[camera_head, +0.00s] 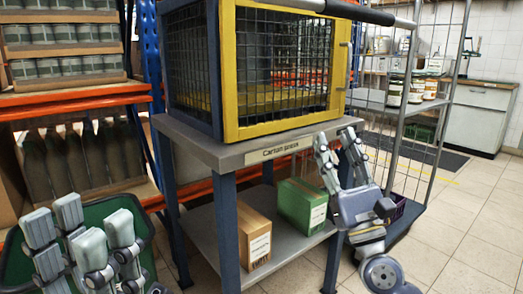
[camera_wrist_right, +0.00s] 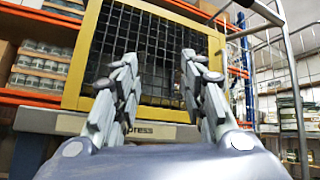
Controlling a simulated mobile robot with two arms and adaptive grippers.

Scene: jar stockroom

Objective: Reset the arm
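My right gripper (camera_head: 335,142) is raised in front of the right end of a grey bench in the head view. Its fingers stand apart with nothing between them; the right wrist view also shows this open gripper (camera_wrist_right: 159,62), pointing at a mesh cage. My left gripper (camera_head: 82,222) is at the lower left of the head view, its fingers pointing up. Its fingers are spread apart and I see nothing held between them. A dark green bin (camera_head: 98,207) is behind and around it in the picture.
The yellow-framed mesh cage (camera_head: 230,75) stands on the bench (camera_head: 222,155), labelled "Carton press". A brown carton (camera_head: 255,236) and a green carton (camera_head: 302,204) sit on its lower shelf. Orange racks with jars are at left, a wire trolley (camera_head: 399,108) at right.

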